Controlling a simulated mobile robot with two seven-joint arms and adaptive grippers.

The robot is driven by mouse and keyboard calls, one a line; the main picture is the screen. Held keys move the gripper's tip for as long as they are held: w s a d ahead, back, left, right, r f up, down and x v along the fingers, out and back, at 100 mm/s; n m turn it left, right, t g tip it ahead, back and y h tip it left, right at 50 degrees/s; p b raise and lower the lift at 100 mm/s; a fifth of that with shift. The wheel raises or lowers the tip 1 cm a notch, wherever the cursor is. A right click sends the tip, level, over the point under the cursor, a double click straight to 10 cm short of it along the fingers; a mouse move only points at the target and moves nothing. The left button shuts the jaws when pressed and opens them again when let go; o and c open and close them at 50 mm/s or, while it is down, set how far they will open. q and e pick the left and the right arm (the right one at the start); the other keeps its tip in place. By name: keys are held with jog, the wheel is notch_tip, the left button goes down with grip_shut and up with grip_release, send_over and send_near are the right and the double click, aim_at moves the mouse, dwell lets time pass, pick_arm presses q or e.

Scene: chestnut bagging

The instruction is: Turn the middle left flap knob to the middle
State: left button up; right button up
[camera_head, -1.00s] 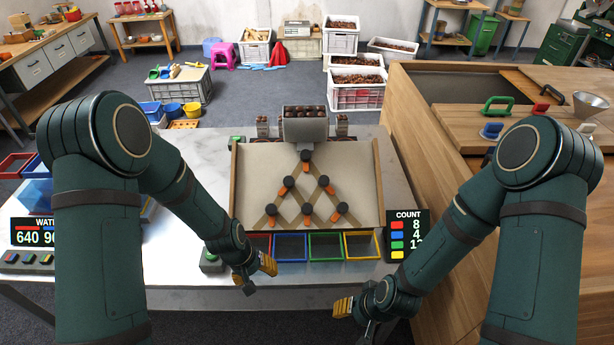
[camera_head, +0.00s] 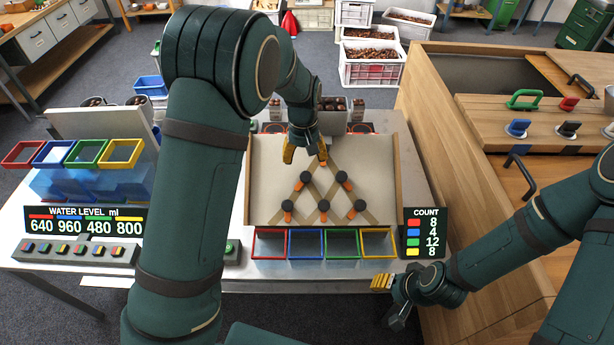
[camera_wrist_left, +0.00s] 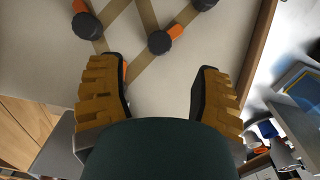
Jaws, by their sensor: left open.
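The middle left flap knob (camera_head: 306,177) is a dark round knob on the sloped beige board (camera_head: 265,165). Its orange flap points down and to the left. My left gripper (camera_head: 305,151) is open, over the upper part of the board just above this knob, apart from it in the picture. It hides the top of the flap lattice. In the left wrist view, the open, empty fingers (camera_wrist_left: 160,70) stand apart over the board, with several knobs beyond them; I cannot tell which is the middle left one. My right gripper (camera_head: 388,296) hangs low in front of the table.
The middle right knob (camera_head: 341,177) and a bottom row of knobs (camera_head: 324,205) surround it. Coloured bins (camera_head: 305,243) line the board's lower edge. A count display (camera_head: 425,232) stands at right, a water level display (camera_head: 85,226) at left. A chestnut hopper (camera_head: 333,120) is behind.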

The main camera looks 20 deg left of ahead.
aim_at(306, 176)
pick_arm(q)
notch_tip(306, 176, down, 9)
jog(key=shift+w+d+r, duration=0.1)
jog(key=shift+r, duration=0.05)
jog(key=shift+c, duration=0.2)
grip_shut()
